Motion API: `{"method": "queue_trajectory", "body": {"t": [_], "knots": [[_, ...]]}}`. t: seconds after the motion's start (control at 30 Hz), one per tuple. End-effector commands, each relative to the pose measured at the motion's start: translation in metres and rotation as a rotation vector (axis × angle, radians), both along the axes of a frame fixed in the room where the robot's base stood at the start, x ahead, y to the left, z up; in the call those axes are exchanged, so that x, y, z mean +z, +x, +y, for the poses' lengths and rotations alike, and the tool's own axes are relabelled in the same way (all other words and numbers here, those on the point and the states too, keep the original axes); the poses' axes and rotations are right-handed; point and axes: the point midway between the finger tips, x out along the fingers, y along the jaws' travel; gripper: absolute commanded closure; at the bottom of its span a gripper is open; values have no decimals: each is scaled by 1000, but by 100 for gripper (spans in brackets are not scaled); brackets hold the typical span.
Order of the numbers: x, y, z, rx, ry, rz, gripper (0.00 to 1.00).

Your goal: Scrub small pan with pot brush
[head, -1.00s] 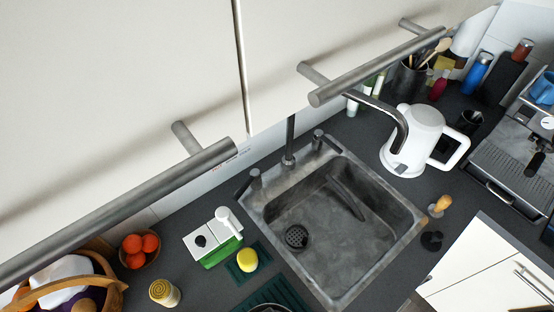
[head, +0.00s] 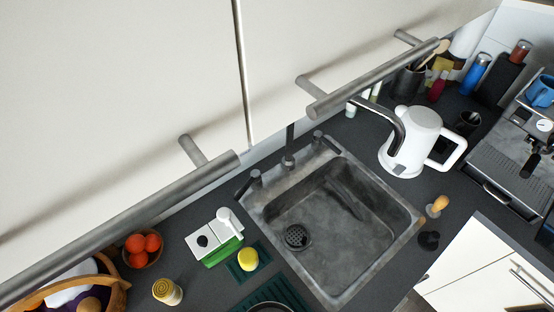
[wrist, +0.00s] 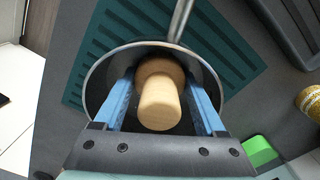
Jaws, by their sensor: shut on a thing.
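In the wrist view, my gripper (wrist: 160,90) has its two blue fingers on either side of the pot brush's wooden handle (wrist: 160,100) and is shut on it. The brush is over the small pan (wrist: 97,85), within its rim as seen from above. The bristles are hidden under the handle, so I cannot tell whether they touch the pan's bottom. The pan's metal handle (wrist: 180,20) points to the top of the picture. The head view shows only a sliver of the pan (head: 268,307) at its bottom edge, and my gripper is not in that view.
The pan rests on a ribbed green mat (wrist: 225,40). A sink (head: 345,230) is behind it. A soap dispenser (head: 210,240), yellow sponge (head: 248,260) and yellow-lidded jar (head: 167,291) stand nearby. A kettle (head: 412,140) is farther right. Cupboard handles (head: 130,225) hang overhead.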

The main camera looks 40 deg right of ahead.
Motion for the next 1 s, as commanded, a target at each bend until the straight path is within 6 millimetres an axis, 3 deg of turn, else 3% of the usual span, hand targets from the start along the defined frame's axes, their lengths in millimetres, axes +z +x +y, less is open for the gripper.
{"method": "queue_trajectory", "body": {"t": [0.2, 0.67, 1.0], "knots": [[0, 9, -24, -4, -1, 0, 72], [0, 10, -26, -1, 0, 0, 72], [0, 23, -57, -2, 0, 0, 72]]}}
